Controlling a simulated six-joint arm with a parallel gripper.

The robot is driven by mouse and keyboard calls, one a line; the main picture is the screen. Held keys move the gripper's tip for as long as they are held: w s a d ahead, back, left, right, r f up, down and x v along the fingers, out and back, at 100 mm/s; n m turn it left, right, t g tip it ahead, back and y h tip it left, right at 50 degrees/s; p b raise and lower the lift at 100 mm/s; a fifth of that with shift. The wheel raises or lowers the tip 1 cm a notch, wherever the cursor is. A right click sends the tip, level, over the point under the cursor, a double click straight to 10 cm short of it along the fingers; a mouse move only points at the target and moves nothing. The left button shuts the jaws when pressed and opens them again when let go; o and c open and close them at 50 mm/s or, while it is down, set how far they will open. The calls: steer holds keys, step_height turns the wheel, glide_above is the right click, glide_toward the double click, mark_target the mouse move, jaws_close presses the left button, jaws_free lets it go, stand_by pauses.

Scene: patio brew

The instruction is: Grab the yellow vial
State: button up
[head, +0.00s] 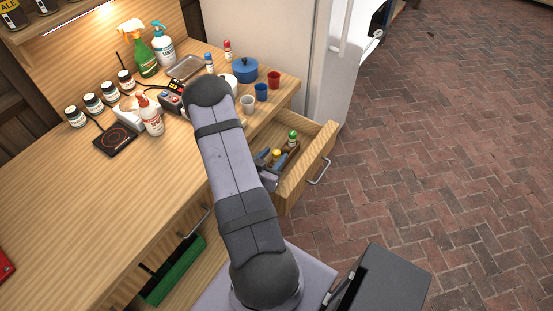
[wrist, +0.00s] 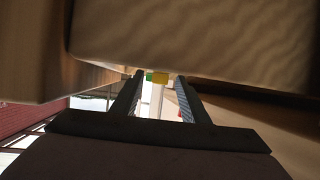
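The yellow vial has a yellow cap and a pale body. It stands in the open drawer (head: 318,158), where its cap (head: 277,153) shows in the head view. In the wrist view, the yellow vial (wrist: 159,79) appears between my two fingers, near their tips. My gripper (head: 271,158) is low in the drawer, with its fingers apart on either side of the vial. I see a gap beside the vial and cannot tell that either finger touches it. A green-capped vial (head: 292,136) stands just behind; its green cap (wrist: 149,76) shows partly in the wrist view.
Drawer walls lie close around my gripper. Brick floor lies right.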

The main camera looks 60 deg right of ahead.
jaws_close()
steer(key=shift+r, duration=0.1)
step_height(320, 180, up, 10)
stand_by(1.0)
